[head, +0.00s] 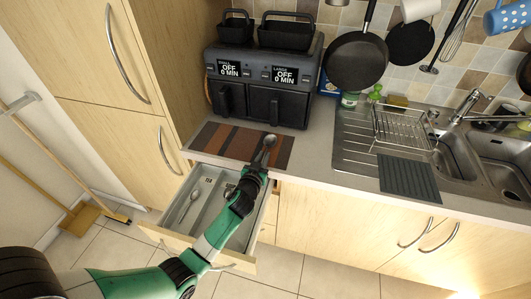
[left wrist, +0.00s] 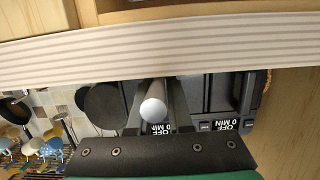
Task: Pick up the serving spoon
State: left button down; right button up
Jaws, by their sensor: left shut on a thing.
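The serving spoon (head: 266,147) is grey and metallic, with its bowl up over the striped mat in the head view. My left gripper (head: 254,172) is shut on its handle, above the back of the open drawer. In the left wrist view a pale rounded handle end (left wrist: 153,109) shows between the two fingers. The rest of the spoon is hidden there. My right gripper is in neither view.
The open drawer (head: 222,236) holds another spoon (head: 188,206) at its left. A striped mat (head: 222,139) lies on the counter before a black air fryer (head: 262,73). A sink and dish rack (head: 402,128) stand right. Pans hang on the wall.

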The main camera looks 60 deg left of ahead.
aim_at(263, 157)
pick_arm(q)
jog(key=shift+r, duration=0.1)
jog(key=shift+r, duration=0.3)
notch_tip(263, 157, up, 2)
jog(key=shift+r+p, duration=0.2)
jog(key=shift+p, duration=0.15)
jog(key=s+d+r+p, duration=0.3)
jog(key=s+d+r, duration=0.5)
jog(key=s+r, duration=0.2)
jog(key=shift+s, duration=0.75)
